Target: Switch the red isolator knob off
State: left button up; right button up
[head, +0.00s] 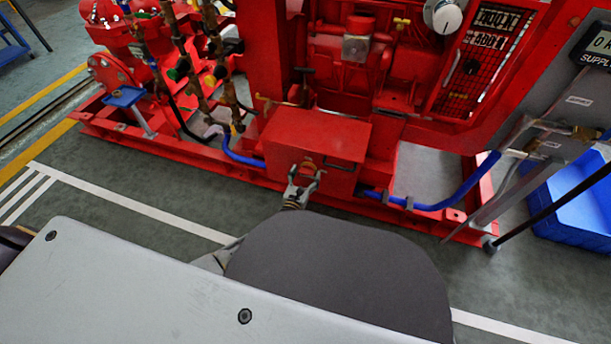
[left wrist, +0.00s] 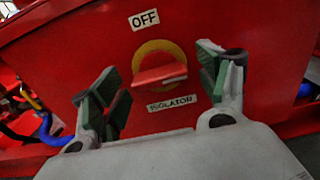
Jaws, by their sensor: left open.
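The red isolator knob (left wrist: 160,73) sits on a yellow round plate on a red box face. Its bar lies nearly level in the left wrist view. An OFF label (left wrist: 144,20) is above it and an ISOLATOR label (left wrist: 171,105) below. My left gripper (left wrist: 163,93) is open, with its green-padded fingers on either side of the knob and apart from it. In the head view my left gripper (head: 303,180) is at the front of the red box (head: 318,135), where the knob (head: 308,165) is partly hidden. My right gripper is not in view.
Blue hoses (head: 430,205) run along the red base frame on both sides of the box. A blue crate (head: 575,210) stands at the right beside a grey panel post. The floor in front, with white lines, is clear.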

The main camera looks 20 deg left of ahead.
pick_arm(q)
jog(key=c, duration=1)
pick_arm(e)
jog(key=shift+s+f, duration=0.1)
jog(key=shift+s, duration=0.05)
